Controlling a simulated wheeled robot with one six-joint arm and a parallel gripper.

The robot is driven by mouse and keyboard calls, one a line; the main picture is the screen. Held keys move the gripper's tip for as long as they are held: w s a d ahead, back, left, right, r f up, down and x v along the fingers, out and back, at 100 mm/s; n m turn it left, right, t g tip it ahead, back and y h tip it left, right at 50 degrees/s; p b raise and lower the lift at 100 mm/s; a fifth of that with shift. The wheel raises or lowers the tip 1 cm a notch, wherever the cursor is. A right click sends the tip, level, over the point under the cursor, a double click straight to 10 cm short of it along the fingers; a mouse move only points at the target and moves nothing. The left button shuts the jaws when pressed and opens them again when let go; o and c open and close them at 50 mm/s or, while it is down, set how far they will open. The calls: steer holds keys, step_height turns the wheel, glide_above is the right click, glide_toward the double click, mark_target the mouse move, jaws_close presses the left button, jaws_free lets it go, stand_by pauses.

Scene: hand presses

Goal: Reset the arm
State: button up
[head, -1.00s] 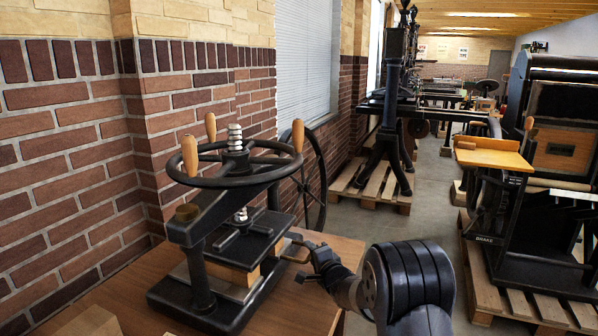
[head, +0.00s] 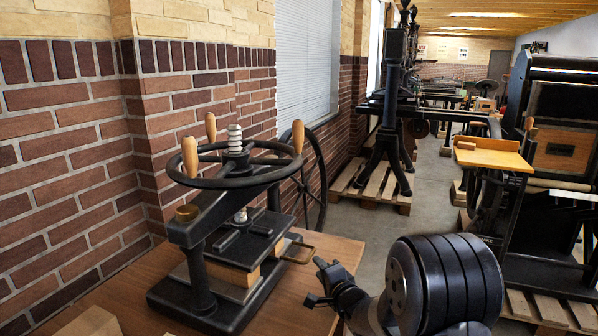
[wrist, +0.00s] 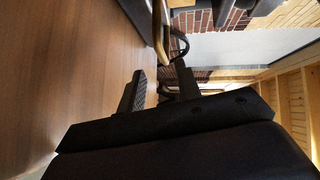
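My arm (head: 440,285) reaches in from the lower right of the head view. My gripper (head: 314,282) is at the right edge of the wooden table, just right of the hand press. Its two dark fingers are apart with nothing between them. They also stand apart in the wrist view (wrist: 160,82). The black hand press (head: 215,235) has a large wheel with several wooden grips on top. A thin brass-coloured handle (head: 300,252) sticks out from its right side. A visible gap separates the gripper from this handle.
The wooden table (head: 140,280) carries the press and a small light wooden block (head: 92,323) at the front. A brick wall (head: 70,150) stands close behind on the left. Larger presses stand on pallets (head: 365,192) to the right. Floor between them is free.

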steer(key=x, duration=0.6)
steer(key=d+x, duration=0.1)
steer(key=x, duration=0.3)
steer(key=shift+w+r, duration=0.1)
steer(key=shift+w, duration=0.05)
steer(key=s+d+b, duration=0.1)
steer(key=s+d, duration=0.2)
steer(key=d, duration=0.5)
steer(key=s+d+b, duration=0.1)
steer(key=s+d, duration=0.3)
steer(key=d, duration=0.4)
steer(key=p+v, duration=0.2)
steer(key=v, duration=0.9)
steer(key=shift+s+a+f+m+t+h+b, duration=0.1)
steer(key=shift+a+f+m+t+h+b, duration=0.2)
steer(key=shift+a+m+t+h+b, duration=0.7)
steer(key=shift+s+a+f+m+t+h+b, duration=0.1)
steer(key=shift+a+f+m+t+b, duration=0.3)
steer(key=shift+m+b, duration=1.15)
steer(key=shift+a+f+m+t+h+b, duration=0.15)
steer(key=shift+a+m+t+h+b, duration=0.6)
steer(key=shift+m, duration=0.8)
steer(key=shift+d, duration=0.15)
